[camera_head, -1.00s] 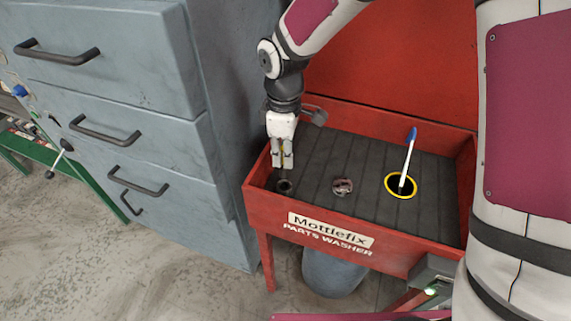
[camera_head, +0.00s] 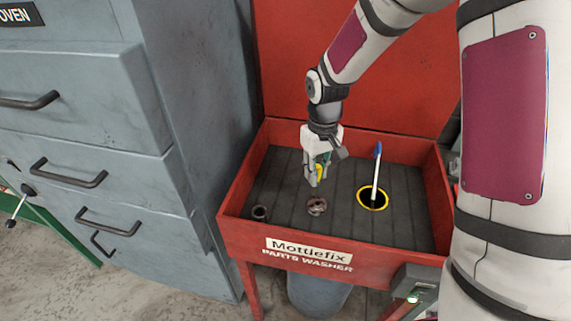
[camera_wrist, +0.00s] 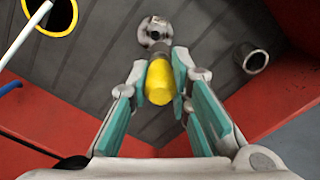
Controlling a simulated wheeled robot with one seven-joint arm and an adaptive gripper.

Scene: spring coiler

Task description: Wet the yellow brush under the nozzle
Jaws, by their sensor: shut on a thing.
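My gripper (camera_head: 317,178) is over the middle of the red parts washer's tray. Its teal-padded fingers (camera_wrist: 160,88) are closed around the yellow brush (camera_wrist: 160,82). A little of the brush's yellow (camera_head: 319,171) shows between the fingers in the head view. The brush's far end points down toward a round metal part (camera_wrist: 155,32); I cannot tell whether they touch. A white stalk with a blue tip (camera_head: 377,165) stands at the yellow-ringed hole, right of my gripper, apart from the brush. It may be the nozzle.
The parts washer (camera_head: 232,228) has raised red walls and a dark ribbed floor. A small dark metal cylinder (camera_head: 260,213) stands at its left front. The metal part (camera_head: 316,206) lies mid-tray. A yellow ring (camera_head: 372,207) rims the hole. A grey drawer cabinet (camera_head: 75,130) stands at left.

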